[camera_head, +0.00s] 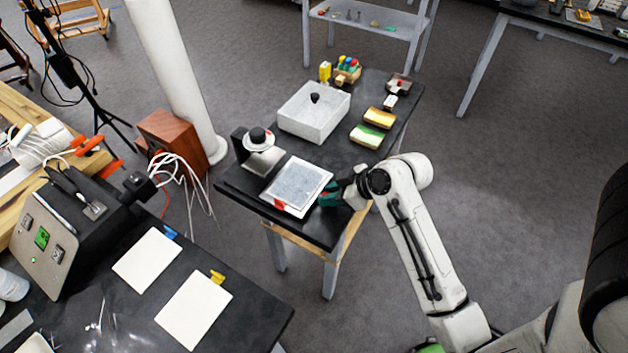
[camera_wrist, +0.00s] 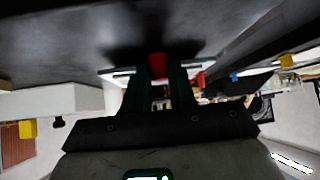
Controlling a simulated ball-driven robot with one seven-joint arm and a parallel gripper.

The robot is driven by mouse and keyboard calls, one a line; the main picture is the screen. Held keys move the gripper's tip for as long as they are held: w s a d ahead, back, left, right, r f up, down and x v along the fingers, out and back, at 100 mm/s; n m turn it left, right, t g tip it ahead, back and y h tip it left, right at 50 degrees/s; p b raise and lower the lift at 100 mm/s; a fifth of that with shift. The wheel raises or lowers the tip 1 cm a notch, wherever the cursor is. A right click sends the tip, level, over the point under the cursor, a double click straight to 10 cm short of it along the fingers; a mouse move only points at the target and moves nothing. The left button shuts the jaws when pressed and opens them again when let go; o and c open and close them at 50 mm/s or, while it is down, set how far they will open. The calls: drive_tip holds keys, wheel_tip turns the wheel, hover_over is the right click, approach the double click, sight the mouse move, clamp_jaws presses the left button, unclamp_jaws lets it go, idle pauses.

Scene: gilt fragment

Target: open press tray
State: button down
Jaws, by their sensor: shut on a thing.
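The press (camera_head: 260,142), with a dark upright back and a round white piece with a black top, stands on the dark table. The press tray (camera_head: 299,183), a flat grey panel with a white rim, lies in front of it. A red tab (camera_head: 279,205) sits at its near left edge. My gripper (camera_head: 333,193) is at the tray's right edge. In the wrist view my gripper (camera_wrist: 160,75) is shut on a red handle (camera_wrist: 157,66), with the white tray edge (camera_wrist: 120,72) just behind it. The handle is hidden by my gripper in the head view.
Yellow and green blocks (camera_head: 367,136) lie along the table's right side. A near bench with two white sheets (camera_head: 194,308) is at lower left. Open floor (camera_head: 500,200) lies to the right.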

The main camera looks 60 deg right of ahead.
drive_tip(key=shift+s, duration=0.65)
drive_tip(key=c, duration=0.9)
unclamp_jaws()
drive_tip(key=shift+r, duration=0.1)
drive_tip(key=v, duration=1)
drive_tip(key=shift+s+r, duration=0.2)
drive_tip(key=shift+s, duration=0.1)
drive_tip(key=shift+f, duration=0.1)
drive_tip(key=s+a+f+m+g, duration=0.1)
drive_tip(key=a+f+g, duration=0.1)
drive_tip(key=a+f, duration=0.2)
drive_tip(key=s+a+f+m+g+h, duration=0.1)
drive_tip(key=a+f+g, duration=0.2)
drive_tip(key=a, duration=0.3)
drive_tip(key=s+a+f+g+h, duration=0.1)
drive_tip(key=s+a+f+g, duration=0.1)
drive_tip(key=a+f, duration=0.2)
drive_tip(key=shift+a+f+m+g, duration=0.4)
drive_tip(key=shift+a, duration=0.15)
